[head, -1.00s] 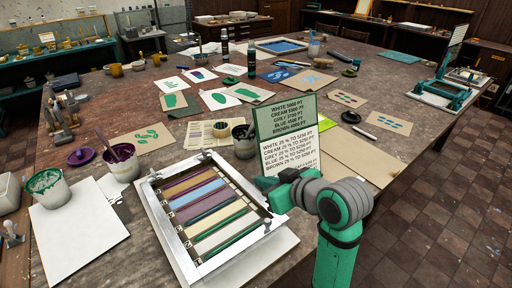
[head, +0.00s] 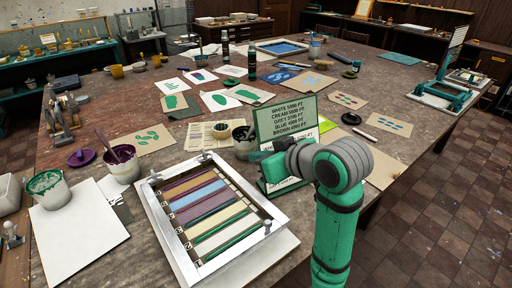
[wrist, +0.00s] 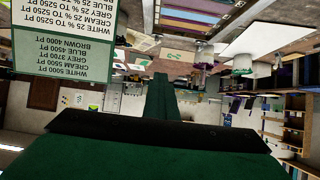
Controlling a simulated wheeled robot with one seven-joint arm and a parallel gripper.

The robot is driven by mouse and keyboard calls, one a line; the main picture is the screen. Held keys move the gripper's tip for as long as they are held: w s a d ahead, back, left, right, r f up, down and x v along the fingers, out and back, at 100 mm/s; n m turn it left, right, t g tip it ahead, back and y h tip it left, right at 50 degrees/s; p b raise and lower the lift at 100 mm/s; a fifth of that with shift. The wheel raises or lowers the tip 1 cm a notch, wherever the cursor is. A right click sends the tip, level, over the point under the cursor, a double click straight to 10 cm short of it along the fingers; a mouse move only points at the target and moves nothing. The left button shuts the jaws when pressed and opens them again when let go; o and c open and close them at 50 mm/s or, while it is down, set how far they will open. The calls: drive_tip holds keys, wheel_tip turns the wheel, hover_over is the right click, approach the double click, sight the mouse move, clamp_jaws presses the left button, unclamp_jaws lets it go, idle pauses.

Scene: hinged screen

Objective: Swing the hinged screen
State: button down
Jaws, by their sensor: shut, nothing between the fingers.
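A hinged screen (head: 278,219) with a pale metal frame lies low over coloured stripes at the front of the table. Its stripes also show upside down at the top of the wrist view (wrist: 205,18). My gripper (head: 255,157) is above and beyond its far right corner, apart from it. In the wrist view my gripper (wrist: 163,82) shows as one narrow dark green bar, shut and empty.
A green and white text board (head: 284,118) stands close beside my gripper, partly hidden by my arm. Paint pots (head: 122,164) stand left of the screen, and another pot (head: 243,146) is behind it. Printed sheets and bottles cover the table further back.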

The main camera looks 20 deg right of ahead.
drive_tip(key=shift+w+a+r, duration=0.1)
drive_tip(key=shift+w+r, duration=0.1)
drive_tip(key=shift+r, duration=0.4)
drive_tip(key=shift+w+a+r, duration=0.1)
drive_tip(key=shift+w+r, duration=0.1)
drive_tip(key=shift+r, duration=0.4)
drive_tip(key=c, duration=2)
unclamp_jaws()
drive_tip(key=shift+c, duration=0.2)
drive_tip(key=v, duration=1)
drive_tip(key=shift+s+d, duration=0.25)
drive_tip(key=shift+s, duration=0.1)
